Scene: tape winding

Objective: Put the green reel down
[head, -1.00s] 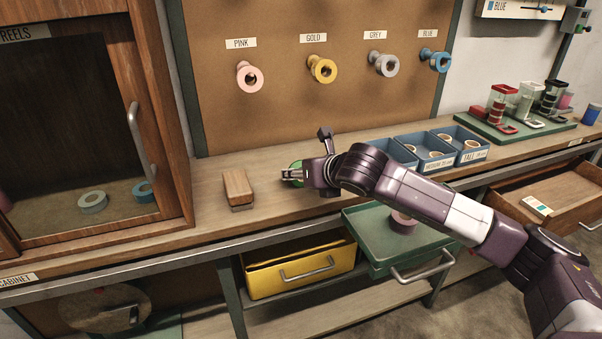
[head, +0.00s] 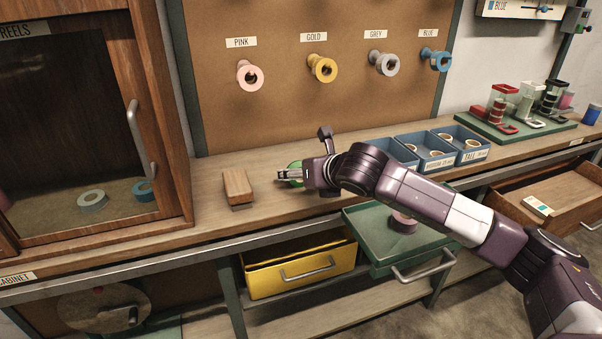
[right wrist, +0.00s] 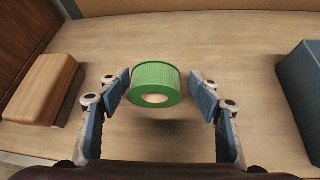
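The green reel (right wrist: 156,84) is between the two fingers of my right gripper (right wrist: 160,95) in the right wrist view. A gap shows between the reel and each blue finger pad, so the gripper is open around it. The reel appears upright on the bench top, with a dark shadow at its near side. In the head view the right gripper (head: 284,176) is low over the bench, and only a green sliver of the reel (head: 295,165) shows behind it. My left gripper is not in view.
A wooden block (head: 237,186) lies left of the gripper; it also shows in the right wrist view (right wrist: 42,88). Blue bins (head: 428,150) stand to the right. An open green drawer (head: 372,240) and yellow drawer (head: 262,277) stick out below the bench (head: 215,215).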

